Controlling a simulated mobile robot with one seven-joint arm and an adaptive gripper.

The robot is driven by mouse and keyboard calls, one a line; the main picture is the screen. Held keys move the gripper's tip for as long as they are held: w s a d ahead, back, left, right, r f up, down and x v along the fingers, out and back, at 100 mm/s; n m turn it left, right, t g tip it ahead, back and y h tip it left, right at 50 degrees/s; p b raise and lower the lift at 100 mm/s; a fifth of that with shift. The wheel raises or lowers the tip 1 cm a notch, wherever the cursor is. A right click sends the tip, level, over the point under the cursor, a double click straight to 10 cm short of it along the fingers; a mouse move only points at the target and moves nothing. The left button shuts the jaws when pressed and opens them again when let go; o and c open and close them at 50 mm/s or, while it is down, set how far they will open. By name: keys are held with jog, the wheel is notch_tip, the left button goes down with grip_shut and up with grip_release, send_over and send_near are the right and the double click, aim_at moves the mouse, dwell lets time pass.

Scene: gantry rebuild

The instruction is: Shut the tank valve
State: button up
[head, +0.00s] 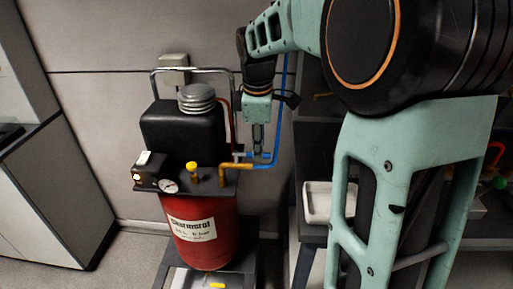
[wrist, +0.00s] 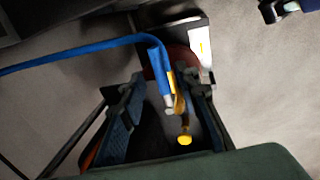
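The red tank (head: 206,232) stands under a black compressor unit (head: 183,132). A yellow knob (head: 193,169) sits at its front; a yellow knob also shows low in the wrist view (wrist: 184,140). A brass pipe (head: 228,168) runs right from the tank's top to a blue hose (head: 275,140). I cannot tell for certain which fitting is the tank valve. My gripper (head: 257,148) points down just above the pipe and hose joint. In the wrist view its fingers (wrist: 162,92) are apart, with the blue hose end and a brass fitting showing between them. Contact cannot be told.
A round gauge (head: 168,186) is on the tank's front left. A metal tube frame (head: 154,84) rises around the compressor against the grey wall. A grey cabinet (head: 55,185) stands left, with open floor between.

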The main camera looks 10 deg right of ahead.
jog(key=shift+w+f, duration=0.15)
jog(key=shift+f, duration=0.75)
jog(key=shift+c, duration=0.3)
grip_shut()
